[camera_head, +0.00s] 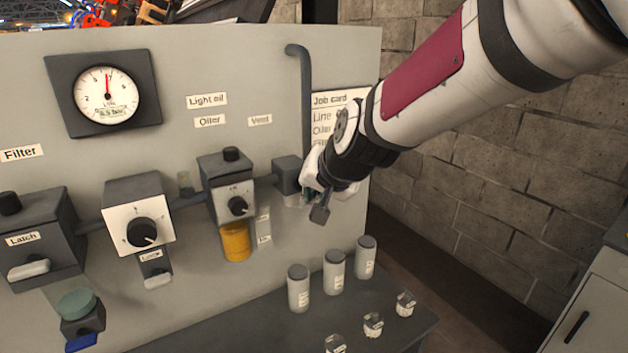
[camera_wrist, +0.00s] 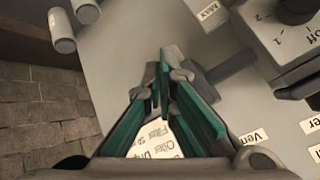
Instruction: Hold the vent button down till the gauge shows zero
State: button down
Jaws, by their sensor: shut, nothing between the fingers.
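The round gauge (camera_head: 107,92) is on the panel at upper left, with its red needle pointing almost straight up, off the low end of the dial. Its small digital readout is too blurred to read surely. The "Vent" label (camera_head: 260,120) sits above a dark vent block (camera_head: 287,174) on the pipe. My gripper (camera_head: 308,197) is at the right side of this block and partly covers it. The vent button itself cannot be made out. In the wrist view my gripper (camera_wrist: 172,72) has its green-padded fingers together and empty, beside a dark part; contact cannot be told.
The oiler (camera_head: 229,190) with its yellow bowl is left of the vent block, then the regulator knob box (camera_head: 140,222) and the latch box (camera_head: 38,235). Three grey bottles (camera_head: 334,270) and several small jars (camera_head: 373,324) stand on the shelf below. A block wall (camera_head: 480,190) is at right.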

jog(key=shift+w+a, duration=0.1)
jog(key=shift+w, duration=0.1)
jog(key=shift+w+a, duration=0.15)
jog(key=shift+w+a, duration=0.35)
jog(key=shift+w, duration=0.2)
dwell(2.4)
jog(key=shift+s+d, duration=0.1)
jog(key=shift+s, duration=0.05)
dwell(2.5)
jog(key=shift+s+d, duration=0.5)
jog(key=shift+s, duration=0.2)
jog(key=shift+s+d+b, duration=0.25)
jog(key=shift+s+d, duration=0.45)
jog(key=shift+s, duration=0.35)
jog(key=shift+s+d+b, duration=0.25)
jog(key=shift+s+d, duration=0.45)
jog(key=shift+s, duration=0.35)
